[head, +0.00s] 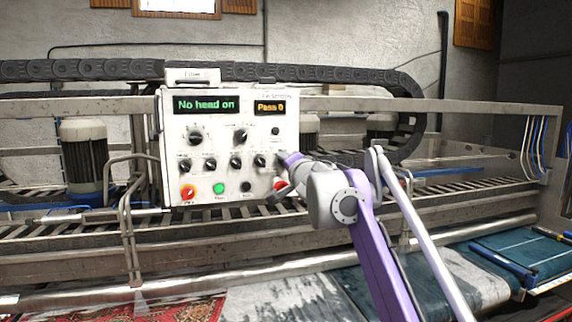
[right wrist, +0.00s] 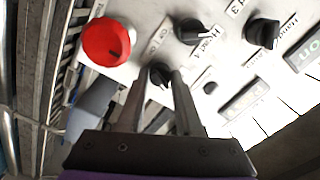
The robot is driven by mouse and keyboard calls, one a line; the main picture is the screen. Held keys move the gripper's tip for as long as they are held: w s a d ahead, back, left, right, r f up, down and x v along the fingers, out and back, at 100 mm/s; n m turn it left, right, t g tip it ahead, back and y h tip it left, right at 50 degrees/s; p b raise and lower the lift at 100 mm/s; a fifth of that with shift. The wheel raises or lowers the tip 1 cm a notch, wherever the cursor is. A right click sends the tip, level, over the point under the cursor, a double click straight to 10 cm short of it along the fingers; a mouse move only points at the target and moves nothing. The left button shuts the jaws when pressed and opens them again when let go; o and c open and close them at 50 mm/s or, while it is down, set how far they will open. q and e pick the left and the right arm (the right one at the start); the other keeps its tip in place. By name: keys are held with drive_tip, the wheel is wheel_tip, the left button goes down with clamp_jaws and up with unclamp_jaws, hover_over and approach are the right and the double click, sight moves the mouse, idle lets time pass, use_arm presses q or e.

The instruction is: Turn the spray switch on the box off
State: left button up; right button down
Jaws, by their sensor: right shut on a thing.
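The white control box (head: 226,143) stands ahead on the machine frame, with several black knobs on its face. Its displays read "No head on" and "Pass 0". My right gripper (head: 284,160) is at the right edge of the face, just above a red button. In the right wrist view my right gripper (right wrist: 160,84) is shut on a small black switch (right wrist: 160,72), whose tip shows between the fingers. The fingers hide most of this switch, and I cannot read its setting or a spray label. My left gripper is not in view.
In the right wrist view a large red button (right wrist: 107,42) sits close left of the fingers, and the Head 4 knob (right wrist: 190,30) close above right. The Head 3 knob (right wrist: 262,33) is further right. A metal rail (head: 131,215) stands left of the box.

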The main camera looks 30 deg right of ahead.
drive_tip(key=n, duration=1.2)
drive_tip(key=shift+p, duration=0.4)
drive_tip(key=shift+n, duration=0.3)
drive_tip(key=c, duration=0.6)
unclamp_jaws()
